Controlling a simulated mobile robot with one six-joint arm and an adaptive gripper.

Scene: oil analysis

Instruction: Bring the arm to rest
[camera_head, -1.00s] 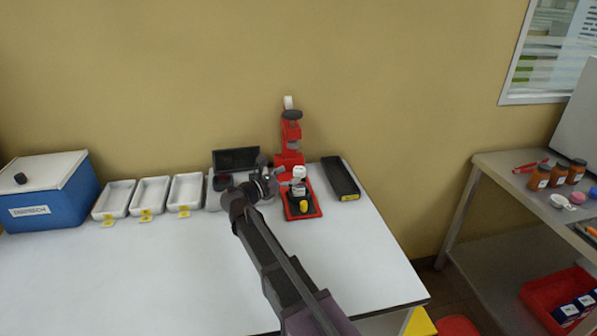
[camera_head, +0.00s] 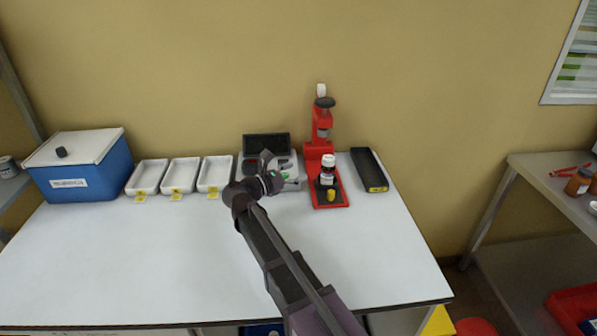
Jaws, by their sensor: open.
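My arm (camera_head: 275,245) reaches from the lower right over the white table. My gripper (camera_head: 277,168) is open and appears empty, in front of a grey case with a raised black lid (camera_head: 267,145) and partly covering it. A small dark bottle with a white cap (camera_head: 327,172) stands upright on the base of a red stand (camera_head: 319,150). The gripper is to the left of this bottle, with a gap between them.
Three white trays (camera_head: 181,190) with yellow tags stand left of the case, beside a blue box (camera_head: 75,185) with a white lid. A black tray (camera_head: 361,175) lies right of the red stand. The table's front left (camera_head: 110,265) is clear.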

